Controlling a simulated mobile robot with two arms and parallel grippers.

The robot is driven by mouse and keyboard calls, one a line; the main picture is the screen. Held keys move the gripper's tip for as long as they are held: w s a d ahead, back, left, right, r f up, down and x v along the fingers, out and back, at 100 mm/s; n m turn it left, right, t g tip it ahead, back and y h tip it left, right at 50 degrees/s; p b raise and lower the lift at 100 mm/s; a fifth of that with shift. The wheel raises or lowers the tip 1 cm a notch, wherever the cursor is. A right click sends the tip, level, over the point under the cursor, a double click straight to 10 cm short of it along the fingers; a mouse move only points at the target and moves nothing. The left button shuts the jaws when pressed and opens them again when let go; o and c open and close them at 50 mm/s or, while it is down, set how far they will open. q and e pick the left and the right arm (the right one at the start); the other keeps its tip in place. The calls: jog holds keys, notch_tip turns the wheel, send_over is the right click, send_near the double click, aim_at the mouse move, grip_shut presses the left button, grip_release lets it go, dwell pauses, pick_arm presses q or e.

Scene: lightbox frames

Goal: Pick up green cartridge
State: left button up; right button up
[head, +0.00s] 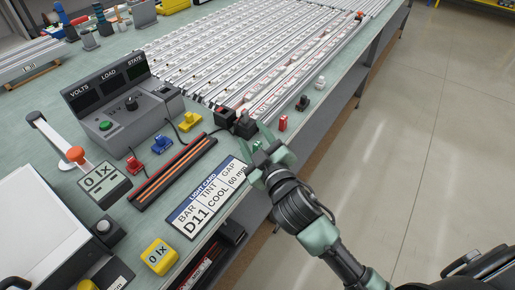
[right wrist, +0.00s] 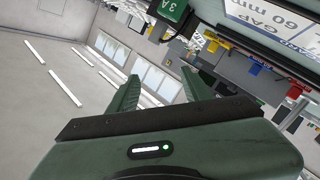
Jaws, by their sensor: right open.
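A dark green cartridge marked "3 A" (right wrist: 168,20) shows at the top edge of the right wrist view, partly cut off. It lies beyond my right gripper's fingertips and apart from them. In the head view I cannot pick it out; the gripper may hide it. My right gripper (head: 254,148) is pale green, open and empty, over the bench's front edge beside the light card. Its two spread fingers also show in the right wrist view (right wrist: 162,84). My left gripper is not in view.
A light card (head: 207,198) lies left of the gripper. A red block (head: 283,123), a black one (head: 302,103) and a white one (head: 320,83) stand along the bench edge. Rows of LED strips (head: 250,60) fill the back. The floor (head: 440,150) at right is clear.

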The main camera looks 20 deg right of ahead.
jog(key=w+a+r+n+t+y, duration=0.2)
jog(key=a+r+n+y, duration=0.85)
jog(key=r, duration=0.25)
jog(key=s+a+n+g+y, duration=0.5)
jog(key=a+n+g+y, duration=0.45)
jog(key=n, duration=0.75)
jog(key=n+g+h, duration=0.8)
jog(key=h, duration=1.2)
send_over(258, 143)
jog(key=s, duration=0.1)
notch_tip(258, 143, down, 14)
jog(key=shift+f, duration=0.2)
jog(key=shift+g, duration=0.25)
jog(key=f+p, duration=0.1)
jog(key=f, duration=0.3)
jog(key=w+f+p, duration=0.1)
jog(key=f, duration=0.1)
jog(key=shift+f+p, duration=0.1)
jog(key=shift+p, duration=0.25)
jog(key=shift+a+f, duration=0.1)
jog(key=shift+f, duration=0.4)
grip_shut()
